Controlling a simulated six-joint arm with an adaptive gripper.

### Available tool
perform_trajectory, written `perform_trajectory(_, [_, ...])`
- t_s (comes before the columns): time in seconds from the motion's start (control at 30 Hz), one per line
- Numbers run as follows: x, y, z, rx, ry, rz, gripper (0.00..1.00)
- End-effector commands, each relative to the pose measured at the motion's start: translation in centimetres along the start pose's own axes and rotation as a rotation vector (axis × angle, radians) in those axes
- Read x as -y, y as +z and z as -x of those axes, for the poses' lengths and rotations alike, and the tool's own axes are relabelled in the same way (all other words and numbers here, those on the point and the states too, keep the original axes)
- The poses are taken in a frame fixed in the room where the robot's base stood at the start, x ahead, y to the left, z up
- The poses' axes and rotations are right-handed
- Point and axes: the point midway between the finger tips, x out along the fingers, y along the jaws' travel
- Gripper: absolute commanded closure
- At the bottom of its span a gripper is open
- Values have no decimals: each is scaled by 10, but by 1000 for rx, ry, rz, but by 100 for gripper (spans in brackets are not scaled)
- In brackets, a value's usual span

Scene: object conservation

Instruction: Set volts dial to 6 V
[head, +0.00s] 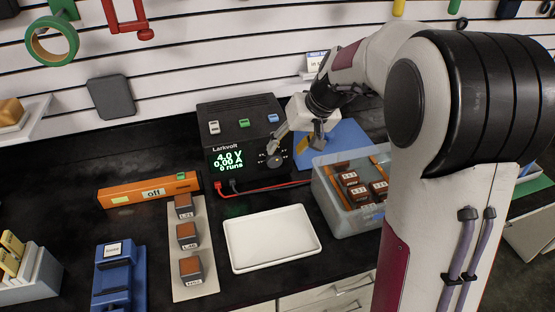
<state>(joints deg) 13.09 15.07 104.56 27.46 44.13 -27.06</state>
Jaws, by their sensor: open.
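The black Larkvolt power supply (211,134) stands at the back middle of the bench. Its green display (229,161) reads 4.0 V, 0.00 A and 0 runs. A dark round dial (274,161) with small pale marks around it sits on the right of the front face; its pointer is too small to read. My gripper (296,144) is open and empty at the right front of the supply, its left finger close above the dial. I cannot tell whether it touches the dial. The arm comes in from the right.
Red and black leads (265,189) run from the supply's front to the right. A white tray (272,265) lies in front. A clear bin (347,224) with dark red blocks is at right. An orange tester (150,192) and a strip with several blocks (190,261) are at left.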

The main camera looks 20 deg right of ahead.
Motion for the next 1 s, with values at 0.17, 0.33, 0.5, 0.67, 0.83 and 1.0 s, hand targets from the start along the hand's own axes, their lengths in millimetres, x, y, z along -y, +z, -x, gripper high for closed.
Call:
perform_trajectory(0.17, [0, 0, 0, 0, 0, 2, 54])
perform_trajectory(0.33, [0, 0, -3, 1, 0, 3, 54])
perform_trajectory(0.5, [0, 0, -14, 2, -1, 3, 54])
perform_trajectory(0.67, [0, 1, -30, 3, 0, 3, 54])
perform_trajectory(0.83, [0, 1, -51, 4, -1, 3, 54])
perform_trajectory(1.0, [0, 1, -67, 2, -1, 3, 54])
